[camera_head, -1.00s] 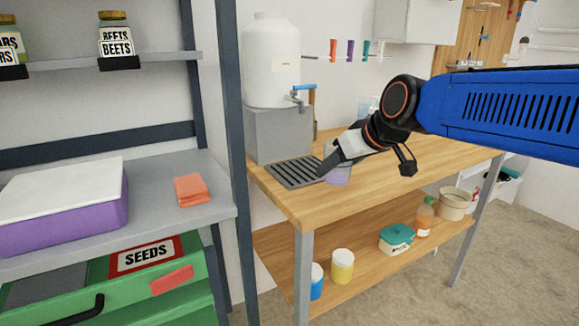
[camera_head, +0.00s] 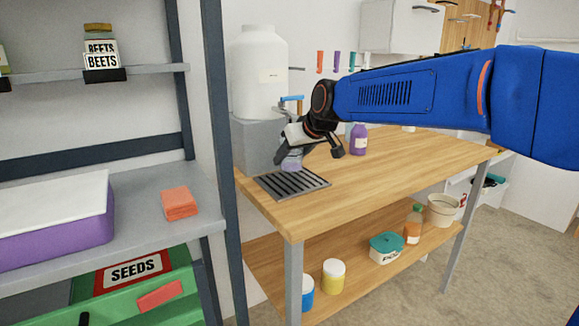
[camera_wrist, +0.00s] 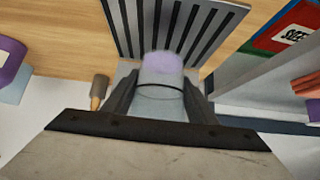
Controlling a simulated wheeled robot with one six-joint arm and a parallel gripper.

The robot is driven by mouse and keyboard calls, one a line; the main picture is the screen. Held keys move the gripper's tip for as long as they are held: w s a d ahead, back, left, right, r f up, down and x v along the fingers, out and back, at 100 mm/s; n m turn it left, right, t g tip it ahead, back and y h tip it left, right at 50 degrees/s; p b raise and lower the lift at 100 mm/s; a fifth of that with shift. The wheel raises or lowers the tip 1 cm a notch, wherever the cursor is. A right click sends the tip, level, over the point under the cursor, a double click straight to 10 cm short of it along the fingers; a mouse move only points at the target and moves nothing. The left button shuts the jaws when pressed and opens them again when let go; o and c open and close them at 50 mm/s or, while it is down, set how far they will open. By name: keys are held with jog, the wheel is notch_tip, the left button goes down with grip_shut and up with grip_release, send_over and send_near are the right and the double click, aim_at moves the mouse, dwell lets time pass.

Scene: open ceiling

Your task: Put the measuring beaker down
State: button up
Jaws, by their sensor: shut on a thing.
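The measuring beaker (camera_wrist: 161,95) is a clear cup with a dark ring line and pale purple contents. It is between the fingers of my gripper (camera_wrist: 160,108), which is shut on it. In the head view the beaker (camera_head: 291,161) shows just above the slotted drip grate (camera_head: 293,184) on the wooden bench. My gripper (camera_head: 296,152) comes to it from the right, in front of the grey block under the white tank. I cannot tell whether the beaker's base touches the grate. The gripper partly hides the beaker.
The white tank (camera_head: 258,75) with a blue-handled tap (camera_head: 291,99) stands on a grey block (camera_head: 254,146) behind the grate. A purple bottle (camera_head: 358,140) stands on the bench further right. The wooden benchtop (camera_head: 400,160) is clear towards the front right. A shelf post (camera_head: 217,150) rises at the left.

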aim_at(290, 165)
jog(key=shift+w+a, duration=0.3)
jog(key=shift+w, duration=0.1)
jog(key=shift+f, duration=1.75)
jog(key=shift+f, duration=0.1)
jog(key=o, duration=1.1)
jog(key=v, duration=1.2)
jog(key=shift+d, duration=0.15)
